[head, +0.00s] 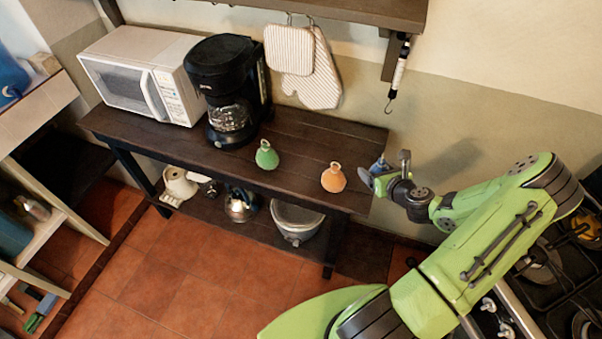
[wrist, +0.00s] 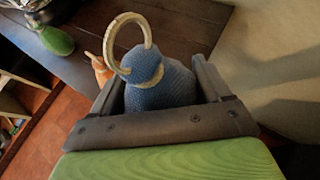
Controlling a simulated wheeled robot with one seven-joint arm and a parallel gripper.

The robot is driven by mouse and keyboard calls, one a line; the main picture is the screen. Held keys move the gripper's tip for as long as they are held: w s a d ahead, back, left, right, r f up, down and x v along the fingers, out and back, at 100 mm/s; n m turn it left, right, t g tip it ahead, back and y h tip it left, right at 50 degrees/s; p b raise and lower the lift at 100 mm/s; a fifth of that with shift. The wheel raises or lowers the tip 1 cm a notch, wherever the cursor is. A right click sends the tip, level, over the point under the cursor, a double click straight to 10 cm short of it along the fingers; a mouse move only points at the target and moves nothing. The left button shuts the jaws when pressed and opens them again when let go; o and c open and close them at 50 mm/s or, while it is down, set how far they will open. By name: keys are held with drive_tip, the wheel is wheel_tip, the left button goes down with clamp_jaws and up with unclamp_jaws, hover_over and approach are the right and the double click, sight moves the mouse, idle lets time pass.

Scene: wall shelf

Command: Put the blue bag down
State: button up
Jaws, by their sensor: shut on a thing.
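The blue bag (wrist: 165,88) is a small round-bodied sack with a pale ring on top. It sits between the two fingers of my gripper (wrist: 165,100) in the wrist view, and the gripper is shut on it. In the head view the blue bag (head: 379,165) shows only in part, mostly hidden by my gripper (head: 384,172). My gripper is at the right end of the dark wooden table (head: 310,142). Whether the bag touches the tabletop cannot be told.
An orange bag (head: 333,178) stands on the table just left of my gripper. A green bag (head: 266,156) stands further left. Beyond are a coffee maker (head: 226,85) and a white microwave (head: 140,75). Oven mitts (head: 305,65) and a hook hang above. The tabletop between the bags is clear.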

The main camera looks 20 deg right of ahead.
drive_tip(key=w+a, duration=0.1)
drive_tip(key=a, duration=1.1)
drive_tip(key=w+a+n+y, duration=0.1)
drive_tip(key=w+a, duration=0.1)
drive_tip(key=a, duration=1.1)
drive_tip(key=shift+w+a+f, duration=0.2)
drive_tip(key=shift+w, duration=0.05)
drive_tip(key=shift+w+d+r, duration=0.1)
drive_tip(key=shift+d, duration=0.05)
